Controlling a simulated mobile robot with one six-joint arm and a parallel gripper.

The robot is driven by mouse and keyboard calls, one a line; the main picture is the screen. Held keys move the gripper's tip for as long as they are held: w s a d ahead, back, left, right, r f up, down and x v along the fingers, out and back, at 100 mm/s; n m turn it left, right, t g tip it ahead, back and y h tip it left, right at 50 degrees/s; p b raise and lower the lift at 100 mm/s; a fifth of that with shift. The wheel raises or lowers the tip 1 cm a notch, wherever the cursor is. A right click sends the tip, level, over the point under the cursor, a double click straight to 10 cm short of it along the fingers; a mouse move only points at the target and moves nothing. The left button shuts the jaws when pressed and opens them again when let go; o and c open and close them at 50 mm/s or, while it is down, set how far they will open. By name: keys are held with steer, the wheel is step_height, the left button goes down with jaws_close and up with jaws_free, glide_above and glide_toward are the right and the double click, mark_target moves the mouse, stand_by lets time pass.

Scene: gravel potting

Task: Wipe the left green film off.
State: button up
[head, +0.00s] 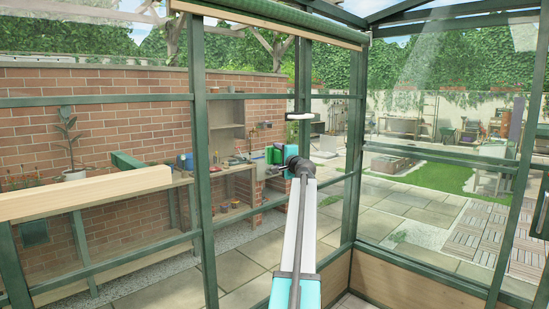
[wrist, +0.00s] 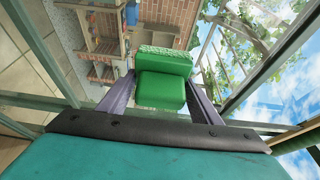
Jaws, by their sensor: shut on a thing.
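My gripper (wrist: 160,95) is shut on a green block (wrist: 160,88), which has a lighter, rough green pad (wrist: 163,53) on its far side. The block sits between the two dark fingers. In the head view my arm reaches forward, and the block (head: 273,155) shows as a small green patch at its end, in front of the glass. My fingertips are hard to make out there. I cannot pick out a clear green film on the glass panes in either view, nor tell whether the pad touches glass.
Green frame posts (head: 201,150) and rails divide the glass panes around my arm. A wooden beam (head: 85,193) crosses at left. A rolled green blind (head: 275,14) hangs above. Beyond the glass are a brick wall (head: 100,110), a potted plant (head: 70,150) and paving.

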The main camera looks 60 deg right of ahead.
steer(key=shift+s, duration=0.1)
steer(key=shift+s+a, duration=0.25)
steer(key=shift+s, duration=0.4)
steer(key=shift+s+a, duration=0.25)
steer(key=shift+s, duration=0.4)
steer(key=shift+s, duration=0.15)
